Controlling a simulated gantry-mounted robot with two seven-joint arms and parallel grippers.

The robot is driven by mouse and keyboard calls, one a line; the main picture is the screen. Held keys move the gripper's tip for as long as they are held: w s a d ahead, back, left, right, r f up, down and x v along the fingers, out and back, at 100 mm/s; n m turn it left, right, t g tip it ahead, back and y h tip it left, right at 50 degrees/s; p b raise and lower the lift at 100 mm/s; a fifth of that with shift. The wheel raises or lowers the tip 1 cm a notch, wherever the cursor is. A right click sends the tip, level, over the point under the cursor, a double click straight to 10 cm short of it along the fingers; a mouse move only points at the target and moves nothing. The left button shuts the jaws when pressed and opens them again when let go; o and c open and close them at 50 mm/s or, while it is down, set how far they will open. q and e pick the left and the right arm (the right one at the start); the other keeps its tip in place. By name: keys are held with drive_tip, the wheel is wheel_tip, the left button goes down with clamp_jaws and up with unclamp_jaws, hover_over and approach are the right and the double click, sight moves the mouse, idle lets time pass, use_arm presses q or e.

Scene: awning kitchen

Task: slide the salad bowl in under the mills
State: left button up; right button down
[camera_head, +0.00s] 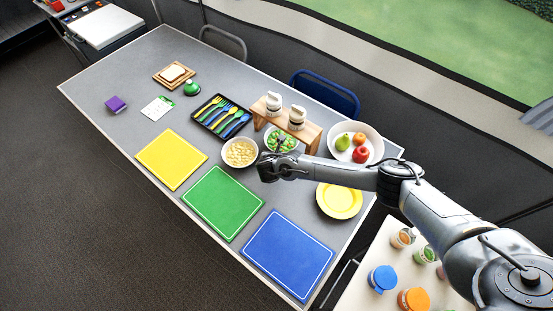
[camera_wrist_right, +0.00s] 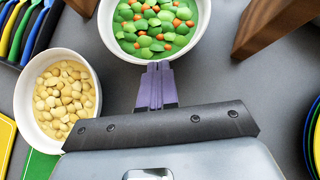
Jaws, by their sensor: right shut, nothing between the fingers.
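The salad bowl (camera_head: 291,150) is white and holds green leaves with orange bits. It sits at the front opening of a small wooden riser (camera_head: 312,134). How far its back edge lies under the board I cannot tell. Two white-and-dark mills (camera_head: 273,103) (camera_head: 297,117) stand on top of the riser. In the right wrist view the salad bowl (camera_wrist_right: 199,38) lies between the riser's legs (camera_wrist_right: 268,28). My right gripper (camera_head: 266,168) is shut and empty, and its purple fingertips (camera_wrist_right: 157,66) are at the bowl's near rim, seemingly touching it. My left gripper is not in view.
A bowl of pale nuts or beans (camera_head: 240,153) stands close left of the gripper. A cutlery tray (camera_head: 221,117) is left of the riser, a fruit bowl (camera_head: 357,144) right of it. A yellow plate (camera_head: 339,201) lies below my right arm. Coloured mats lie in front.

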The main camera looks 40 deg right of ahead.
drive_tip(key=shift+s+a+r+p, duration=0.15)
drive_tip(key=shift+s+a+p, duration=0.2)
drive_tip(key=s+a, duration=0.1)
drive_tip(key=s+a+r+p, duration=0.1)
drive_tip(key=s+a, duration=0.1)
drive_tip(key=shift+a+p, duration=0.1)
drive_tip(key=shift+p, duration=0.2)
drive_tip(key=s+a+r+m+g+y+p, duration=0.1)
drive_tip(key=s+a+r+m+y, duration=0.3)
drive_tip(key=s+a, duration=0.45)
drive_tip(key=s+a+r+m+g+y+p, duration=0.1)
drive_tip(key=s+a+r+m, duration=0.3)
drive_tip(key=s+a, duration=0.45)
drive_tip(key=s+d+r+m+y, duration=0.1)
drive_tip(key=s+d+r+m, duration=0.2)
drive_tip(key=s+d+m, duration=0.35)
drive_tip(key=s+d+r+m+y, duration=0.1)
drive_tip(key=s+d+r+m, duration=0.25)
drive_tip(key=s+m, duration=0.55)
use_arm(q)
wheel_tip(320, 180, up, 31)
drive_tip(key=p, duration=2.6)
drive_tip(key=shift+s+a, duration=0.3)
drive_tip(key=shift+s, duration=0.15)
use_arm(e)
wheel_tip(320, 180, up, 26)
drive_tip(key=w+m, duration=0.1)
drive_tip(key=w, duration=0.1)
drive_tip(key=shift+w+a+g, duration=0.25)
drive_tip(key=shift+g, duration=0.05)
